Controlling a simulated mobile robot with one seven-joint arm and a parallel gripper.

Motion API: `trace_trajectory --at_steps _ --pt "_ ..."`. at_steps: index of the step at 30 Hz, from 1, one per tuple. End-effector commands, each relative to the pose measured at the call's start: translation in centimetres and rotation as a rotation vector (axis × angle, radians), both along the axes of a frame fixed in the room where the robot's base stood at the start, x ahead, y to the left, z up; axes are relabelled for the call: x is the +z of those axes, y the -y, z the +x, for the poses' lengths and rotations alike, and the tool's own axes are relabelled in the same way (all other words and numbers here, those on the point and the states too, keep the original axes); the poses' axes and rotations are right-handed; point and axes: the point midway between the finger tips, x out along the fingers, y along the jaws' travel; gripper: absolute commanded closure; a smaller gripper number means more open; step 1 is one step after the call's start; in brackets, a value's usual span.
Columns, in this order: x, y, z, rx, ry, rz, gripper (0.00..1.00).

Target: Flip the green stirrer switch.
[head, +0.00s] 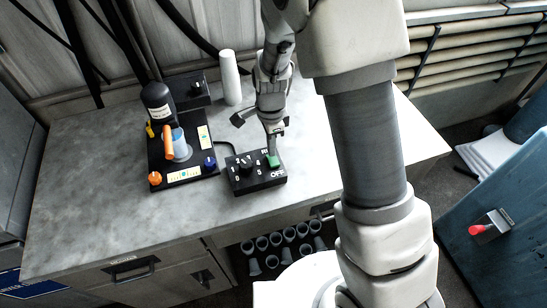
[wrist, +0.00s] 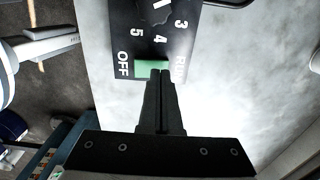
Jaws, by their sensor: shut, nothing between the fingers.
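The black stirrer control box (head: 256,177) sits on the grey worktop, with a numbered dial knob (head: 245,167) at its left. The green switch (head: 272,160) is on the box's right side, between the RUN and OFF labels. In the wrist view the green switch (wrist: 148,68) lies beside the OFF label, and my shut fingertips (wrist: 160,76) reach its edge at the RUN side. My gripper (head: 270,150) is shut and empty and points down at the switch. Whether the fingers touch the switch, I cannot tell. The fingertips hide part of the switch.
A black disperser stand (head: 180,172) with a dark motor head (head: 157,98), an orange tube and knobs stands left of the box. A white cylinder (head: 230,78) stands behind. The worktop (head: 92,150) is clear at the left. Cups sit in an open drawer below.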

Motion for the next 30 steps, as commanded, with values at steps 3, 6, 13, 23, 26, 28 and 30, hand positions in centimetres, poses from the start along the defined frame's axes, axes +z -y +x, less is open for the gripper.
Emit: trace_trajectory --at_steps 3,6,13,23,26,28,30 --pt "1.4 0.0 0.0 0.0 0.001 0.0 1.0" --pt "2.2 0.0 0.1 0.0 0.002 0.001 1.0" --pt "4.1 0.0 0.1 0.0 0.003 0.001 1.0" --pt "5.9 0.0 0.0 0.0 0.001 0.0 1.0" --pt "5.8 0.0 0.0 0.0 0.001 0.0 1.0" --pt "5.8 0.0 0.0 0.0 0.001 0.0 1.0" --pt "5.8 0.0 0.0 0.0 0.001 0.0 1.0"
